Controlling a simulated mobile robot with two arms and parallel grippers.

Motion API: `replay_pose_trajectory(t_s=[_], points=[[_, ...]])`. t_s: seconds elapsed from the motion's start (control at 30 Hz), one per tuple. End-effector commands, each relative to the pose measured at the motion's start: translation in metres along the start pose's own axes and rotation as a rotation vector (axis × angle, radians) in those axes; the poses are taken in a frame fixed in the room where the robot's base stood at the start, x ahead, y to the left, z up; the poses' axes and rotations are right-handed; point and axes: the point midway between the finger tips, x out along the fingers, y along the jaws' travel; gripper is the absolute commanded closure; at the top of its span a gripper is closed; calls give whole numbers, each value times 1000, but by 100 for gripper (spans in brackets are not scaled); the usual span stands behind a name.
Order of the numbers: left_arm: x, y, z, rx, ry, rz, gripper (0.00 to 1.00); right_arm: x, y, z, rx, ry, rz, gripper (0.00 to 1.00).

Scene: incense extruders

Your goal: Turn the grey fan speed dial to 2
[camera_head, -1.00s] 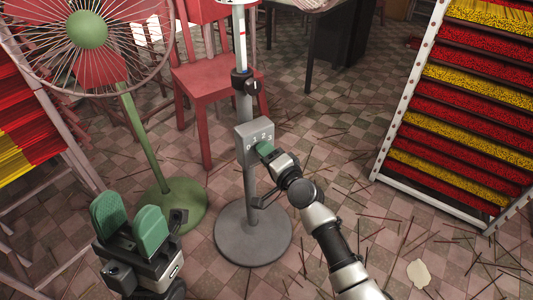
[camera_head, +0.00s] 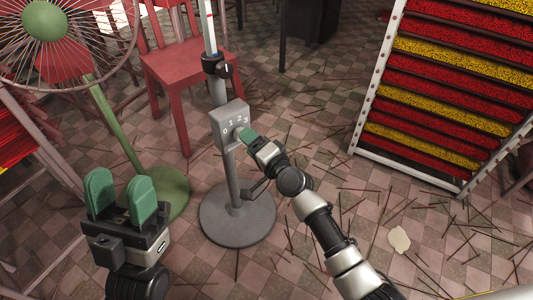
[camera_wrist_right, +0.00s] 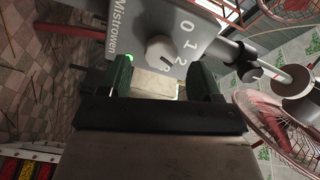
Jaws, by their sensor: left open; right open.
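The grey control box (camera_head: 229,118) is on the pole of a grey pedestal stand and carries the numbers 0, 1, 2 and 3. Its grey dial (camera_head: 238,131) shows on the front face, beside my right gripper (camera_head: 248,138). In the right wrist view the round dial (camera_wrist_right: 162,52) sits just beyond the open fingers of my right gripper (camera_wrist_right: 161,80), with a short dark mark on it. I cannot tell for certain which number it points to. The fingers appear apart from the dial. My left gripper (camera_head: 121,199) is open and empty, away from the box.
A green fan (camera_head: 45,20) with a green round base stands at the left. A red chair (camera_head: 185,65) is behind the box. A rack of red and yellow incense (camera_head: 440,90) stands at the right. Thin sticks litter the tiled floor.

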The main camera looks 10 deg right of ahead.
Motion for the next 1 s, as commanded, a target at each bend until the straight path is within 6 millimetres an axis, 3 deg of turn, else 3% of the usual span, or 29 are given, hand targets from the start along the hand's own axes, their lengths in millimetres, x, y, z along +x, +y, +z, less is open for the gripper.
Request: replay_pose_trajectory(t_s=[0.2,0.4,1.0], points=[[2,-3,26,12,-219,-5,49,-44,0,0,-2,-1,4,36],[-1,-5,39,17,-316,-7,49,-69,0,0,-1,0,1,36],[-2,-6,42,18,-339,-8,49,-75,0,0,0,0,1,36]])
